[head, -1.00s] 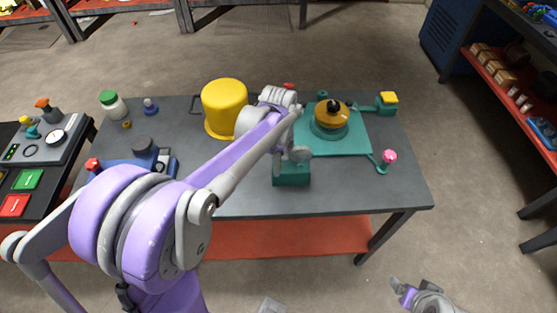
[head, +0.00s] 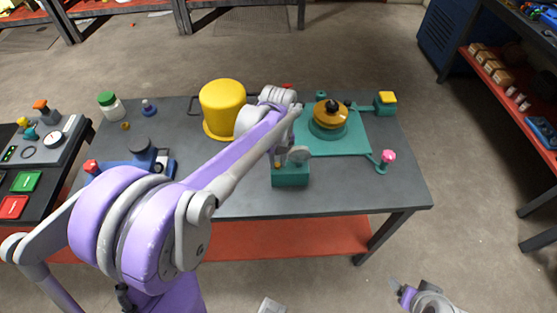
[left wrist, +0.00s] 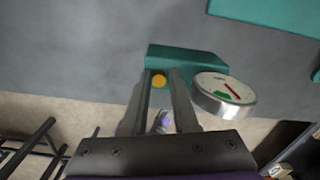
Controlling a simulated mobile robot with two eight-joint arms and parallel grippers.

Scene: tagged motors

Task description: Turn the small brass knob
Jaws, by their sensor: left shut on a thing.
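The small brass knob (left wrist: 158,81) is a round yellow disc on a teal box (left wrist: 190,60), beside a round white dial gauge (left wrist: 225,92) with a red needle. In the left wrist view the two fingers of my left gripper (left wrist: 160,90) stand on either side of the knob, shut on it. In the head view the teal box (head: 290,176) is at the table's near edge, with the gauge (head: 299,154) above it, and my left arm partly covers them. My right gripper (head: 412,291) is low at the right, away from the table; its jaw opening is unclear.
On the grey table (head: 370,195) a teal plate (head: 355,140) carries an orange-brown wheel (head: 330,113). A control panel (head: 45,150) is at the left, shelves at the right.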

